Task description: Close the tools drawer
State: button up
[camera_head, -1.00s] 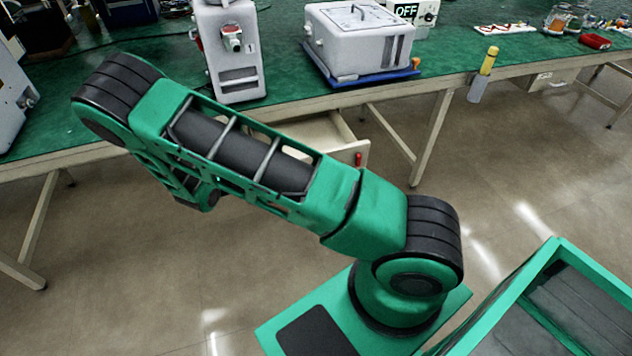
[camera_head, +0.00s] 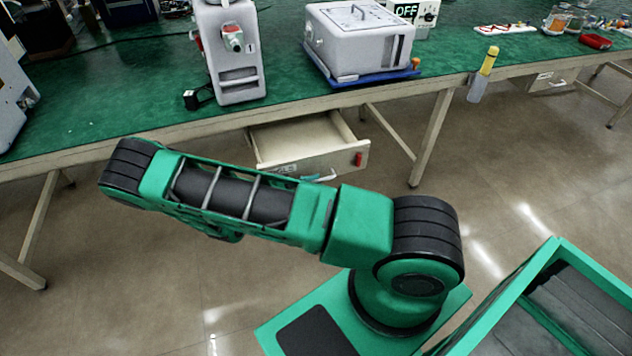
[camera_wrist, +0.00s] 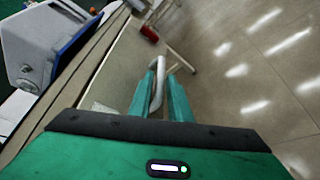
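The drawer (camera_head: 330,166) under the green-topped table is pulled open in the head view, with its pale interior showing. A red piece (camera_head: 358,159) is on the right of its front. In the wrist view the drawer front (camera_wrist: 118,62) runs beside my gripper (camera_wrist: 161,74). Its two green fingers are apart, with the curved white handle (camera_wrist: 158,88) between them. A gap seems to show beside the handle; whether a finger touches it I cannot tell. In the head view my arm hides most of the gripper.
A white canister pump (camera_head: 232,60) and a white boxy unit on a blue tray (camera_head: 372,78) stand on the table above the drawer. Table legs (camera_head: 432,140) stand to the right. A yellow-topped bottle (camera_head: 484,73) is at the table edge. The floor in front is clear.

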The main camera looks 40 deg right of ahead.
aim_at(319, 180)
jog(key=shift+x, duration=1.55)
